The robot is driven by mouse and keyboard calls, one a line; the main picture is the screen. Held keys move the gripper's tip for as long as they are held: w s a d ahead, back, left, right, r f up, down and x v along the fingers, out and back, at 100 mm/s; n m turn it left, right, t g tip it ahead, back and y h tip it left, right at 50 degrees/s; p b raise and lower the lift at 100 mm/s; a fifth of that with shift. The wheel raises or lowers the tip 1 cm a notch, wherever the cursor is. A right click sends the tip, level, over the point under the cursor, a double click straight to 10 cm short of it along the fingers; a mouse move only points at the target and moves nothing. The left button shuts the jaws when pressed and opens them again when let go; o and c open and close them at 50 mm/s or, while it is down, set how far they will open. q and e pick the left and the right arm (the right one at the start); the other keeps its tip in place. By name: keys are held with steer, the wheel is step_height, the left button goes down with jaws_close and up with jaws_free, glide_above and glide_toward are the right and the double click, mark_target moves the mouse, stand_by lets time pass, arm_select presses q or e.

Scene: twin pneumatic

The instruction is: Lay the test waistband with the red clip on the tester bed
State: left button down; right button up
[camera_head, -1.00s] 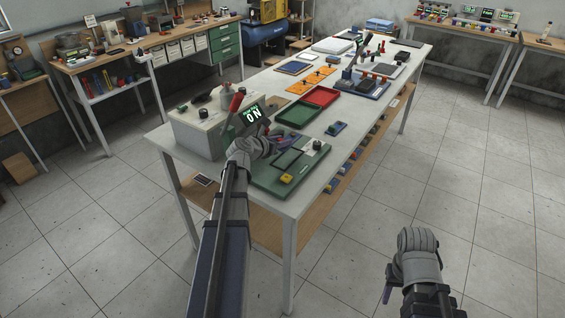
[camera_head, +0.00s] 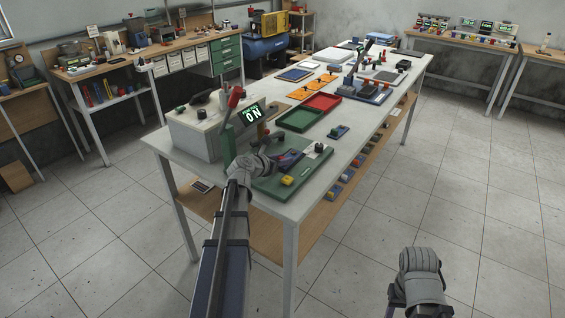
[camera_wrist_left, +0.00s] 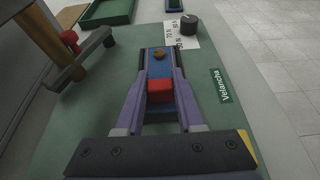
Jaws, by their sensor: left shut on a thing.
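My left gripper (camera_head: 284,160) is over the green tester board (camera_head: 262,186). In the left wrist view its two purple fingers (camera_wrist_left: 159,92) are shut on the red clip (camera_wrist_left: 159,90) of a blue waistband strip (camera_wrist_left: 154,62).
A box with a lit ON display (camera_head: 252,113) stands left of the board, with a red-tipped lever (camera_head: 236,97). A yellow button (camera_head: 287,180) and a black knob (camera_head: 319,148) sit on the board. Green (camera_head: 299,132) and red trays lie behind. Floor at right is clear.

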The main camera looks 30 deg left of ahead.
arm_select(q)
steer(key=shift+f, duration=0.15)
steer(key=c, duration=0.5)
jaws_free()
steer(key=shift+s+r, duration=0.15)
steer(key=shift+r, duration=0.15)
steer(key=p+v, duration=0.4)
steer(key=v, duration=0.6)
steer(key=shift+s+r, duration=0.15)
steer(key=shift+s, duration=0.05)
steer(key=shift+s+a+r+p, duration=0.15)
steer(key=shift+s+p, duration=0.15)
steer(key=shift+s, duration=0.25)
